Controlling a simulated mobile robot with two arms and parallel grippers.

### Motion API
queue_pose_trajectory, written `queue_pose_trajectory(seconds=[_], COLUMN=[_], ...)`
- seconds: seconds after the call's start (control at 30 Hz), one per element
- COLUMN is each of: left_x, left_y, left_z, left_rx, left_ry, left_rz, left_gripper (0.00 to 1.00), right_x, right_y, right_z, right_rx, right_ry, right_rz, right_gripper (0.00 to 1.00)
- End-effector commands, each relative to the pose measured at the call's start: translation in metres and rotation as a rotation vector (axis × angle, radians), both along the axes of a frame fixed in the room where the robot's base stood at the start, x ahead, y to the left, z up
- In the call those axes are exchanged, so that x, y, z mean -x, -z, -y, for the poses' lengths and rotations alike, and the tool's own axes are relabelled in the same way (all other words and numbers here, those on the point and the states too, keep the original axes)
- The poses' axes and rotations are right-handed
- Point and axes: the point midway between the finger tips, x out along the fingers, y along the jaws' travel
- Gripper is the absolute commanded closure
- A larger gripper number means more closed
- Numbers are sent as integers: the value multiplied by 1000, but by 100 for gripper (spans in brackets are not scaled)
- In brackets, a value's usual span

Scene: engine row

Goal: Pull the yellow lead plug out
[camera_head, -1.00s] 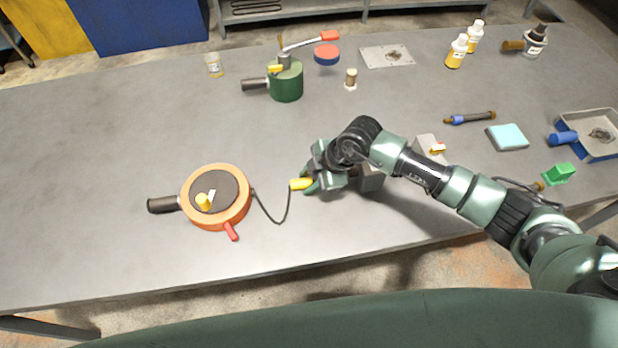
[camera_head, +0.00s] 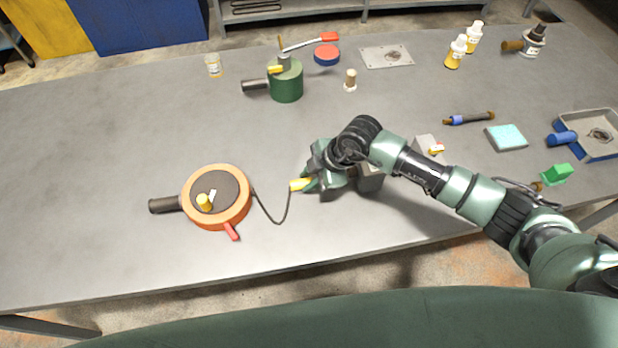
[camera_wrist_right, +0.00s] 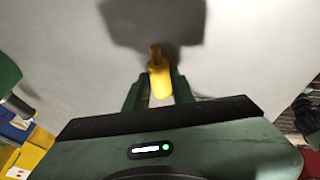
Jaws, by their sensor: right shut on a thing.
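The yellow lead plug (camera_head: 299,185) is at the end of a thin dark cable that loops from the orange round unit (camera_head: 243,208). My right gripper (camera_head: 311,183) is shut on the plug, low over the table. In the right wrist view the yellow plug (camera_wrist_right: 160,82) sits between the two green fingers, with a narrow yellow end pointing away from the palm. A grey block (camera_head: 371,179) stands just right of the gripper, partly hidden by my arm. I cannot see a socket around the plug. My left gripper is not in view.
A green cylinder unit (camera_head: 286,85) with a dark handle stands at the back. A small grey box (camera_head: 427,144) is behind my right forearm. Bottles, a light blue block (camera_head: 506,137) and a tray (camera_head: 597,147) are to the right. The table's left side is clear.

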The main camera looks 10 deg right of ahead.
Motion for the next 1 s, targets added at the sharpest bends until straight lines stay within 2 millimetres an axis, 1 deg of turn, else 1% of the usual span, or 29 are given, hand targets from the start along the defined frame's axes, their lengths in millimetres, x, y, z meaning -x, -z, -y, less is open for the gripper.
queue_pose_trajectory(seconds=[0.03, 0.2, 0.73, 0.83, 1.0], left_x=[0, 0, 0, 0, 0], left_y=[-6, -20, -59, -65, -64], left_z=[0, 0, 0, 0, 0], left_rx=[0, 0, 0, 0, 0], left_ry=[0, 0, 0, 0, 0], left_rz=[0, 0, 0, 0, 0], left_gripper=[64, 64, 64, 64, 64], right_x=[0, 0, 0, 0, 0], right_y=[-6, -20, -63, -69, -68], right_z=[0, 0, -1, -1, 0], right_rx=[-1, -1, -1, -1, -1], right_ry=[0, -1, 0, -1, -1], right_rz=[1, 0, 0, 0, 0], right_gripper=[100, 100, 100, 100, 100])
